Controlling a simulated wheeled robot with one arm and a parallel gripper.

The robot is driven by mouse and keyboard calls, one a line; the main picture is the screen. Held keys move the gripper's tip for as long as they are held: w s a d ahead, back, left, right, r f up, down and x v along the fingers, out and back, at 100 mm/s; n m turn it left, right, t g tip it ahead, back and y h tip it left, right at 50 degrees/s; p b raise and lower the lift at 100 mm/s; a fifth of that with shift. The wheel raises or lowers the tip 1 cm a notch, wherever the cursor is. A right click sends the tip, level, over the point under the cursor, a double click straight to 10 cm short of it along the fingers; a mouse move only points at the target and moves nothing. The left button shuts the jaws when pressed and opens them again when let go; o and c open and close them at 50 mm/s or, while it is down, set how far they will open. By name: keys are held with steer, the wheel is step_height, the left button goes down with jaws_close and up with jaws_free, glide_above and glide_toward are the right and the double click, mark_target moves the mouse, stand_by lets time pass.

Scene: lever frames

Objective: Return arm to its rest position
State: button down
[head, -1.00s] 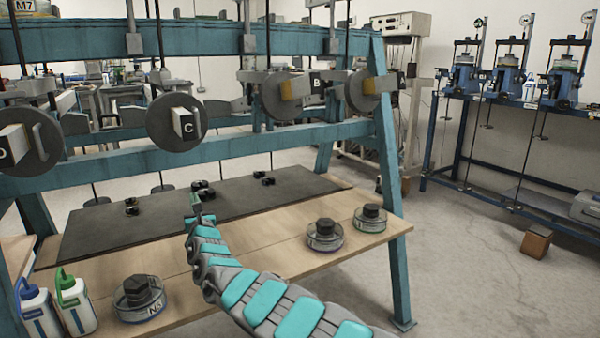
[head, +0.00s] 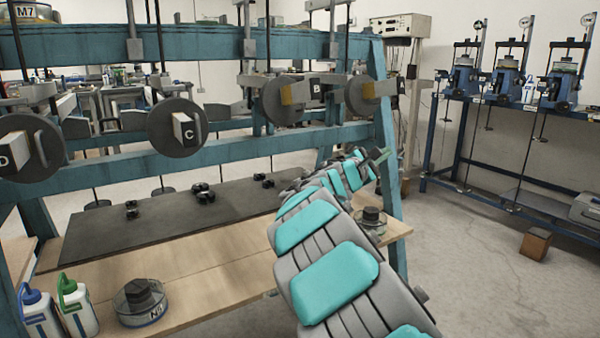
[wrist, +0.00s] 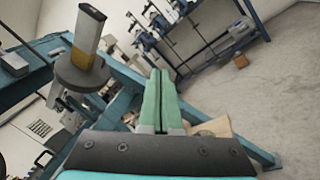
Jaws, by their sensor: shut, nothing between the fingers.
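My gripper (head: 380,156) is at the end of my teal-and-grey arm, in front of the right leg of the teal frame in the head view. In the wrist view its two green fingers (wrist: 162,100) lie together, with nothing between them. My arm reaches up from the bottom right of the head view, over the right end of the wooden shelf. It hides one of the round weights there and part of another.
The teal frame (head: 232,148) carries several grey discs with levers, including disc C (head: 178,126). Below, the wooden shelf (head: 215,262) holds a black mat (head: 160,222), a round weight (head: 140,302) and bottles (head: 76,302). A brown block (head: 535,243) lies on open floor at right.

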steer(key=s+d+f+m+g, duration=0.2)
steer(key=s+d+m+g, duration=0.55)
steer(key=s+d, duration=0.65)
steer(key=s+f+m+g+y, duration=0.1)
steer(key=s+f+m+g, duration=0.2)
steer(key=s, duration=0.5)
steer(key=s+f+m+g+y, duration=0.1)
steer(key=s+f+m+y, duration=0.1)
steer(key=s+f, duration=0.5)
steer(key=s+a+f+m+g+y, duration=0.1)
steer(key=s+a+f+y, duration=0.2)
steer(key=s+a, duration=0.4)
steer(key=s+a+f+m+g+y+p, duration=0.1)
steer(key=s+a+f+y, duration=0.3)
steer(key=s, duration=0.8)
steer(key=s+a+f+m+g+y, duration=0.2)
steer(key=s+a+f, duration=0.4)
steer(key=s+a, duration=0.4)
steer(key=shift+f+m+y+p, duration=0.15)
steer(key=shift+m+y+p, duration=0.25)
steer(key=shift+y, duration=0.5)
